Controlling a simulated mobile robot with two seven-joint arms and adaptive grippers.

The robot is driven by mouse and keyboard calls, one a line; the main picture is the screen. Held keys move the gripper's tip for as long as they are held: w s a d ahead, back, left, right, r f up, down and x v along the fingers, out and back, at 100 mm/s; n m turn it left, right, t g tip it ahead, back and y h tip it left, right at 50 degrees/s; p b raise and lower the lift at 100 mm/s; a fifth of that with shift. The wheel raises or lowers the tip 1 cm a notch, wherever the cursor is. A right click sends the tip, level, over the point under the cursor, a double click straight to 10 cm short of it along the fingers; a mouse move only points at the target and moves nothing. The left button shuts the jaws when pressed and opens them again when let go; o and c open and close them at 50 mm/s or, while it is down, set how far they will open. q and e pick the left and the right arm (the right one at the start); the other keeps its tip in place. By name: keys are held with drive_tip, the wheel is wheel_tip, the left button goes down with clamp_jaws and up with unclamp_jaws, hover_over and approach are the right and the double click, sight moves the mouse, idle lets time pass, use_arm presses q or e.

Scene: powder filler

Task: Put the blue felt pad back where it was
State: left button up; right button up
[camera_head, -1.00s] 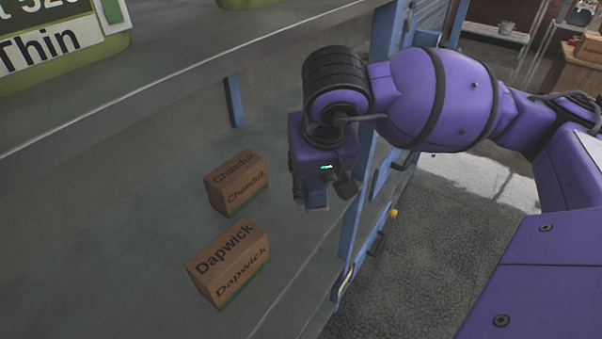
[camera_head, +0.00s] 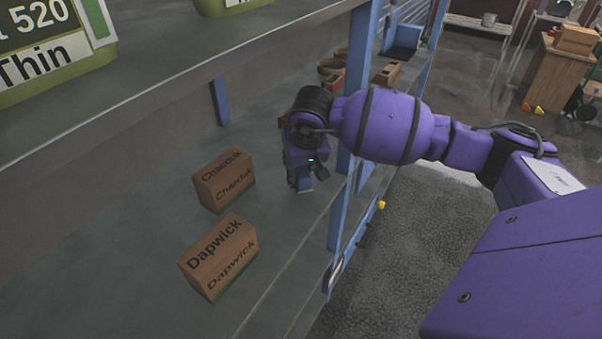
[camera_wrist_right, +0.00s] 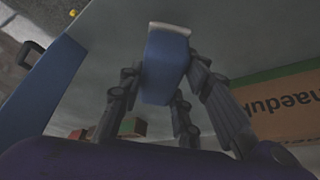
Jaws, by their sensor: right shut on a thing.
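The blue felt pad (camera_wrist_right: 165,65) is a blue block with a pale edge in the right wrist view. My right gripper (camera_wrist_right: 160,85) has its fingers on both sides of it and is shut on it. In the head view my right gripper (camera_head: 304,188) hangs over the grey shelf (camera_head: 150,235), to the right of the brown boxes and left of the blue upright. Little of the pad shows there, and I cannot tell whether it touches the shelf. My left gripper is not in view.
A Chaeduk box (camera_head: 225,181) and a Dapwick box (camera_head: 219,257) stand left of the gripper; the Chaeduk box also shows in the wrist view (camera_wrist_right: 285,105). A blue upright (camera_head: 343,205) stands close on the right. An upper shelf (camera_head: 200,70) overhangs at the left. Brown items (camera_head: 387,74) lie farther back.

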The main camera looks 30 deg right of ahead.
drive_tip(key=shift+f, duration=1.15)
drive_tip(key=o, duration=1)
drive_tip(key=shift+r, duration=0.1)
drive_tip(key=shift+r, duration=0.6)
drive_tip(key=v, duration=1.1)
drive_tip(key=shift+s+a+r, duration=0.1)
drive_tip(key=shift+s+r, duration=0.05)
drive_tip(key=shift+s, duration=0.05)
